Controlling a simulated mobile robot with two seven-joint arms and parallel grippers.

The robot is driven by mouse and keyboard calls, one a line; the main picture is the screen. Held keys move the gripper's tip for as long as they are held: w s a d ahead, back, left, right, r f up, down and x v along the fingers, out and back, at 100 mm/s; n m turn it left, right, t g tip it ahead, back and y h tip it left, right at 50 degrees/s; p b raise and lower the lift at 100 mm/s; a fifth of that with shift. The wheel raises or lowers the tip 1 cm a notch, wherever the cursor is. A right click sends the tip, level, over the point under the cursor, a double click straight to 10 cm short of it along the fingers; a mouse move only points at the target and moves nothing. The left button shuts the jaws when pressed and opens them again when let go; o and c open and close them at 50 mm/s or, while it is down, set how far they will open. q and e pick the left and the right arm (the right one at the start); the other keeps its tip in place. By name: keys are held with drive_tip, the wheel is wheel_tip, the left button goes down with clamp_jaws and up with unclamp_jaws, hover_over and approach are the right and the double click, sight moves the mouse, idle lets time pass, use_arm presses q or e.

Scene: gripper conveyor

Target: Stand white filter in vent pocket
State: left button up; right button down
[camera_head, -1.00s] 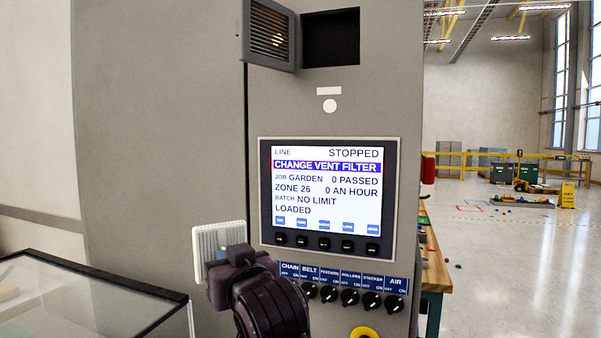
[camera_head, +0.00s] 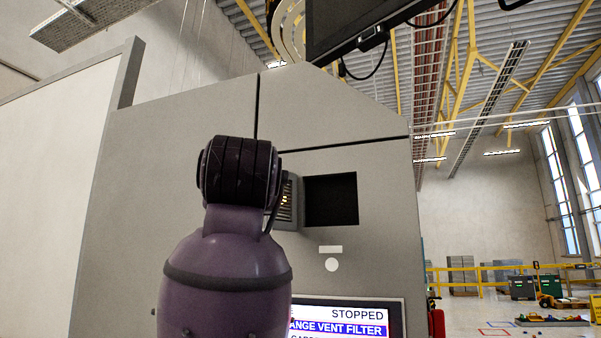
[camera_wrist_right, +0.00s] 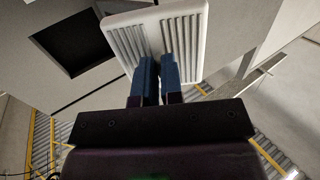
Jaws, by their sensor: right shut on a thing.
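The white filter (camera_wrist_right: 189,38), a ribbed square panel, is between the blue fingers of my right gripper (camera_wrist_right: 158,72) in the right wrist view. My left gripper is not in view.
The grey cabinet (camera_head: 385,235) fills the middle of the head view. Below the pocket is a lit screen (camera_head: 345,316) reading STOPPED. A dark monitor (camera_head: 365,30) hangs above the cabinet. Open floor lies far right.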

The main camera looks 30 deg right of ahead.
drive_tip(key=s+d+r+m+g+h+p, duration=0.2)
drive_tip(key=s+d+r+m+h, duration=0.15)
drive_tip(key=r, duration=0.45)
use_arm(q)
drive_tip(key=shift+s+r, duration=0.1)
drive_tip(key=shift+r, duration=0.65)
use_arm(e)
drive_tip(key=d+f+m+g+h, duration=0.2)
drive_tip(key=d+f+g+h, duration=0.1)
drive_tip(key=d+f+h, duration=0.1)
drive_tip(key=shift+d+f, duration=0.2)
drive_tip(key=shift+f, duration=0.05)
drive_tip(key=shift+f+p+x, duration=0.15)
drive_tip(key=shift+p+x, duration=0.3)
drive_tip(key=shift+x, duration=2.3)
drive_tip(key=shift+f+p+x, duration=0.2)
drive_tip(key=shift+p+x, duration=0.3)
drive_tip(key=shift+x, duration=2.3)
drive_tip(key=shift+f+p+x, duration=0.15)
drive_tip(key=shift+p+x, duration=0.3)
drive_tip(key=shift+x, duration=2.3)
drive_tip(key=shift+s+f, duration=0.15)
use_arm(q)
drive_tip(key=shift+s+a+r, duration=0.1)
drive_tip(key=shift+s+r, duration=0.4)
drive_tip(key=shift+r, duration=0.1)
use_arm(e)
drive_tip(key=shift+m, duration=0.25)
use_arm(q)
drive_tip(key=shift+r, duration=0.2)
